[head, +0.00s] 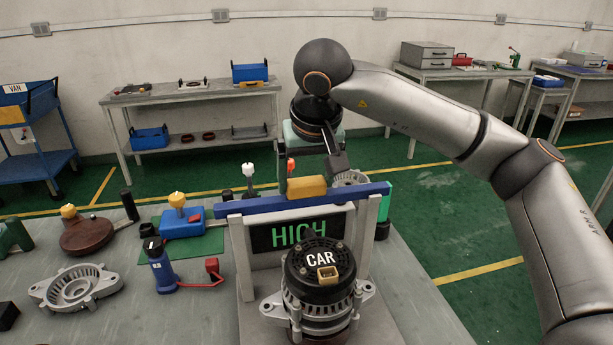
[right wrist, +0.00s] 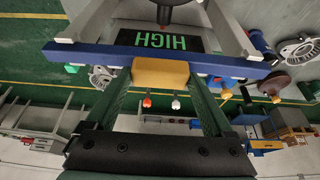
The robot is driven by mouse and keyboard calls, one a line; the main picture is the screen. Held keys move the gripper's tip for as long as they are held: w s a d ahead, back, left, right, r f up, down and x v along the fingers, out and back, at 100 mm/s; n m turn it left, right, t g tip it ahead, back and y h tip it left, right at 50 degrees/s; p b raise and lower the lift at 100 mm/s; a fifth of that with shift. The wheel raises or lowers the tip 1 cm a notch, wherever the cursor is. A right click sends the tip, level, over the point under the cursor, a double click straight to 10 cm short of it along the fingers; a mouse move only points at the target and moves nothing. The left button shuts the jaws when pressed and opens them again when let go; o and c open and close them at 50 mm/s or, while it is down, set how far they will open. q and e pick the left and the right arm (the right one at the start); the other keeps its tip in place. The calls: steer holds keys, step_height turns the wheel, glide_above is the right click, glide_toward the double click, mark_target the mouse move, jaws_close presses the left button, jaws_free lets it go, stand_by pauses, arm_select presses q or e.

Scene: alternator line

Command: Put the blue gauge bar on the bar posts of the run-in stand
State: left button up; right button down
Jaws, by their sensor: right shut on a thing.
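The blue gauge bar (head: 255,204) with a yellow grip block (head: 307,187) lies across the tops of the two grey posts (head: 241,255) of the run-in stand, behind the alternator marked CAR (head: 318,280). My right gripper (head: 308,178) is above the bar, shut on the yellow block. The bar (right wrist: 90,55) also crosses the stand in the right wrist view, with both fingers at the yellow block (right wrist: 160,72). The bar's ends reach past the posts. I cannot tell whether it rests fully on them. My left gripper is not in view.
A green HIGH display (head: 300,233) sits between the posts. On the bench to the left are a blue handheld tool (head: 160,265), an alternator housing (head: 75,288), a blue box (head: 183,222) and a brown round part (head: 87,235). A shelf table (head: 190,95) stands behind.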

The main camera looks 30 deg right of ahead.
steer(key=shift+f, duration=0.1)
jaws_free()
steer(key=shift+s+r, duration=0.1)
steer(key=shift+r, duration=0.5)
steer(key=v, duration=1.1)
